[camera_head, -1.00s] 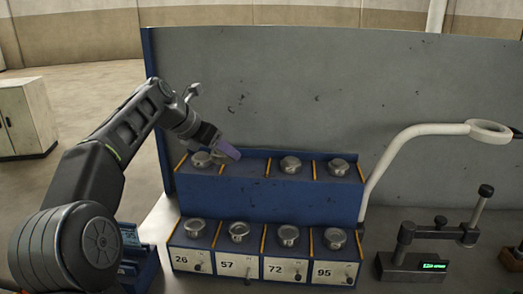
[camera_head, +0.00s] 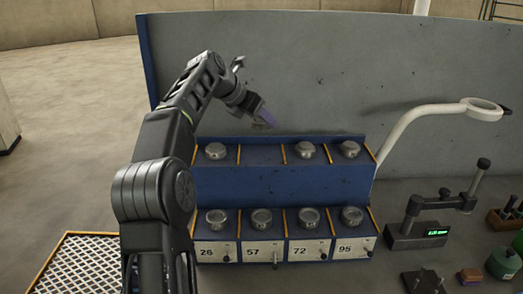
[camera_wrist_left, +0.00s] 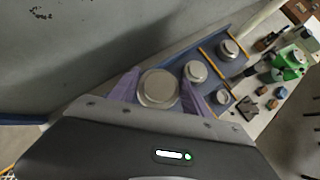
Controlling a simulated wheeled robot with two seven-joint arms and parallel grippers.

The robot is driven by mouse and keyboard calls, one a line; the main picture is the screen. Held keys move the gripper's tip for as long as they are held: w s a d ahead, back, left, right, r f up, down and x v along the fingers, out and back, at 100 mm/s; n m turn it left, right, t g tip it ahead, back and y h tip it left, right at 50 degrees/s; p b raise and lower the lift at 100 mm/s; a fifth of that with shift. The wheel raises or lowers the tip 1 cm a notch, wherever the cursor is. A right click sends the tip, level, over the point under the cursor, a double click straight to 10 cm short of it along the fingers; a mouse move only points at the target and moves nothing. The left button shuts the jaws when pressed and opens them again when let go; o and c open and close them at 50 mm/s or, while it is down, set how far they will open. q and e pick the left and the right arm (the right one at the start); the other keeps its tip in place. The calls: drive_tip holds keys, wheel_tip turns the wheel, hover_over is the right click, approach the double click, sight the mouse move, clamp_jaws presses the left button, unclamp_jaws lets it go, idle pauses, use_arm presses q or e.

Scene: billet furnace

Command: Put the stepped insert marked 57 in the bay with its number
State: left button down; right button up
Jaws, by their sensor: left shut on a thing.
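My left gripper (camera_head: 262,117) with purple fingers is above and slightly behind the empty second bay (camera_head: 262,154) of the rack's upper row. In the left wrist view its fingers are shut on a round metal stepped insert (camera_wrist_left: 158,87); no number on it can be read. The head view hides this insert behind the fingers. The plate marked 57 (camera_head: 252,252) is second from left on the lower row, directly below the empty bay. A metal insert (camera_head: 261,219) sits in the lower bay above that plate. My right gripper is not in view.
Upper-row inserts stand at the left (camera_head: 215,150), third (camera_head: 305,149) and right (camera_head: 349,149) bays, between yellow dividers. Lower bays 26, 72 and 95 hold inserts. A grey panel (camera_head: 300,75) rises behind. A lamp arm (camera_head: 400,125) and gauge stand (camera_head: 418,233) are at right.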

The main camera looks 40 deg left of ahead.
use_arm(q)
drive_tip(key=shift+f, duration=2.35)
drive_tip(key=shift+f, duration=2.1)
drive_tip(key=shift+f, duration=0.15)
drive_tip(key=c, duration=0.8)
unclamp_jaws()
drive_tip(key=shift+o, duration=0.2)
